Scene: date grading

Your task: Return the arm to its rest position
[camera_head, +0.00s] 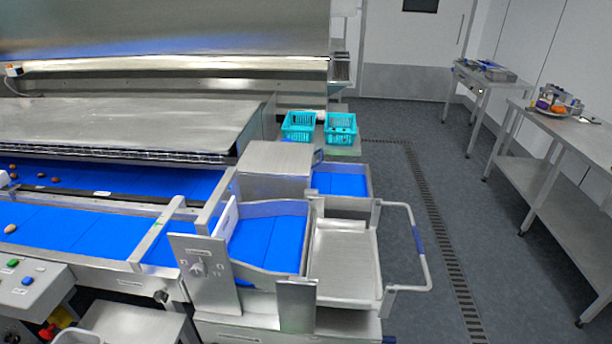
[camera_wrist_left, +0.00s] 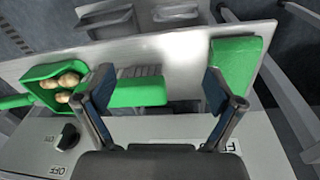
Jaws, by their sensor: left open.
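My left gripper (camera_wrist_left: 158,88) shows in the left wrist view with its two dark fingers wide apart and nothing between the tips. Beyond the fingers are a green scoop-shaped tray (camera_wrist_left: 35,73) holding several pale brown oval pieces (camera_wrist_left: 65,82), a green strip (camera_wrist_left: 140,92) and a green block (camera_wrist_left: 238,62). I cannot tell whether the fingers touch any of these. Neither arm and no gripper shows in the head view.
In the head view, blue conveyor belts (camera_head: 75,232) carry a few brown dates (camera_head: 41,175). A steel tray (camera_head: 345,262) with a looped handrail (camera_head: 425,262) stands at the right end. Two teal crates (camera_head: 299,126) sit behind. Steel tables (camera_head: 560,120) line the right; the floor (camera_head: 505,265) between is clear.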

